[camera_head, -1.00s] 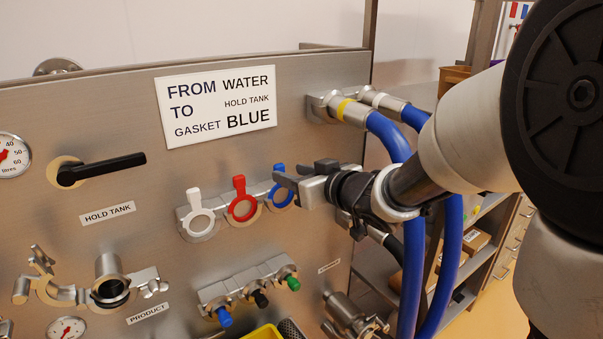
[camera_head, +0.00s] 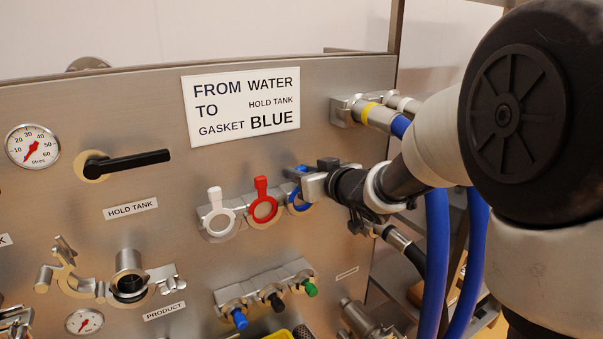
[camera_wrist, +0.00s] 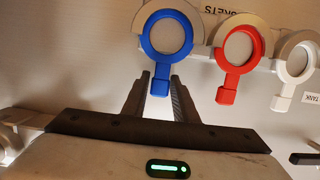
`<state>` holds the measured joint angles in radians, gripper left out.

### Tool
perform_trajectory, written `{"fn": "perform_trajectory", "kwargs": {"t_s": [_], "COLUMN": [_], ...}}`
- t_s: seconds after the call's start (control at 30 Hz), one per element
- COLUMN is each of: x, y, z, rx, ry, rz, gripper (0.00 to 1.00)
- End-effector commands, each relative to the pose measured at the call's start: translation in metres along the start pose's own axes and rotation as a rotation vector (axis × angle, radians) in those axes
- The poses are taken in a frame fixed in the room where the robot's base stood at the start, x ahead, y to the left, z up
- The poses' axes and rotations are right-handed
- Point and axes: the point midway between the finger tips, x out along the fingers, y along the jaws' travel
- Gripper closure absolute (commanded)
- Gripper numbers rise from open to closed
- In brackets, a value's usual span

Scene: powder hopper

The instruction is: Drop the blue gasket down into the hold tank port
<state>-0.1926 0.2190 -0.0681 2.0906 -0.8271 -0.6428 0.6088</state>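The blue gasket (camera_head: 297,206) hangs on a wall holder, right of the red and white ones; my gripper partly hides it in the head view. In the wrist view the blue gasket (camera_wrist: 184,34) is a ring with its square tab (camera_wrist: 160,85) pointing down. My gripper (camera_wrist: 161,78) is open, its two fingertips either side of the tab, with small gaps visible. It also shows in the head view (camera_head: 302,181).
The red gasket (camera_head: 263,205) and white gasket (camera_head: 217,216) hang close left of the blue one. A black valve handle (camera_head: 127,163) sticks out above the port. Blue hoses (camera_head: 437,265) hang at the right, near my arm. Coloured push fittings (camera_head: 273,298) sit below the gaskets.

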Motion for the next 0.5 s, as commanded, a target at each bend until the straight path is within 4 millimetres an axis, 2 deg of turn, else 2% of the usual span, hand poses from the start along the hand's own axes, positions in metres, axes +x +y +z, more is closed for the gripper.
{"fn": "perform_trajectory", "kwargs": {"t_s": [0.03, 0.1, 0.5], "x": [-0.0001, -0.0002, -0.0015], "y": [0.0001, 0.0001, 0.0003], "z": [0.0, 0.0, -0.0049], "rx": [0.0, 0.0, 0.0], "ry": [0.0, 0.0, 0.001], "rz": [0.0, 0.0, 0.0], "gripper": [0.83, 0.94, 0.94]}}
